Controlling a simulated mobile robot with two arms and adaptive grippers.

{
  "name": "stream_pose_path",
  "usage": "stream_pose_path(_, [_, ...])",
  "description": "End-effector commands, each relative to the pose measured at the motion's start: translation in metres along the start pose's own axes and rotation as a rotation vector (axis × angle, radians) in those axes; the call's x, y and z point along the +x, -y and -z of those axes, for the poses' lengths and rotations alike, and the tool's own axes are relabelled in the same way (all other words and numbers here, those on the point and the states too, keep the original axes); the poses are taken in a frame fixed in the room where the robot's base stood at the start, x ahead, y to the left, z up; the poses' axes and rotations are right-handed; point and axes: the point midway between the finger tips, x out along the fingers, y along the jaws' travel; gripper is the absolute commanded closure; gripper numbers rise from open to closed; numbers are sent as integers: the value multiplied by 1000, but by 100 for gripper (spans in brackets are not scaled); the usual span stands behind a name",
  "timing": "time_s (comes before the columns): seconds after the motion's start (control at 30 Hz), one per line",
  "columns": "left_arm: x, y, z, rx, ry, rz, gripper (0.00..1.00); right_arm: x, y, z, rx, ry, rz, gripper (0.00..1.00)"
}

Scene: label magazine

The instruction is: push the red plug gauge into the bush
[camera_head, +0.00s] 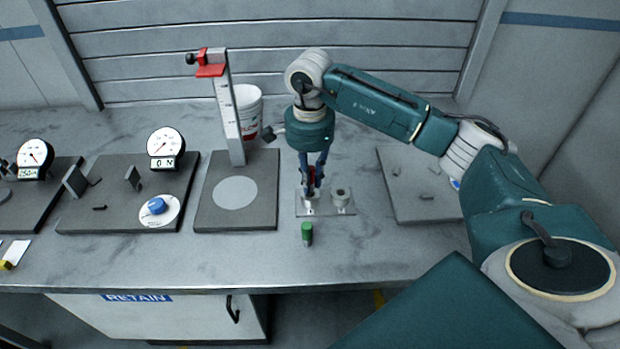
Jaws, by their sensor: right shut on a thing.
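My right gripper (312,188) points straight down over the metal plate (325,211) and is shut on the red plug gauge (312,175). Only a little of the red shows between the fingers. The gauge's lower end is at or just above the left bush (309,205) on the plate; the fingers hide whether it has entered. A second grey bush (341,195) stands on the plate to the right. A green plug gauge (307,232) stands on the bench in front of the plate. My left gripper is not in view.
A height gauge stand (230,125) with a red arm rises left of my gripper, with a white tub (248,108) behind it. Dial gauge fixtures (120,205) stand further left. A grey board (420,200) lies right. The bench front is mostly clear.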

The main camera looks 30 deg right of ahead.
Motion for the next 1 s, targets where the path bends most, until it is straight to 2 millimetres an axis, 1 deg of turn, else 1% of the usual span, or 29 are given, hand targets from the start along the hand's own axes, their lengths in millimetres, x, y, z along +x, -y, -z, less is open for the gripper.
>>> stream_pose_path(0.77, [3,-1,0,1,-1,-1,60,0,0,0,-5,0,-1,100])
stream_pose_path(1.0, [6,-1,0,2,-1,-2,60,4,0,0,-5,0,0,100])
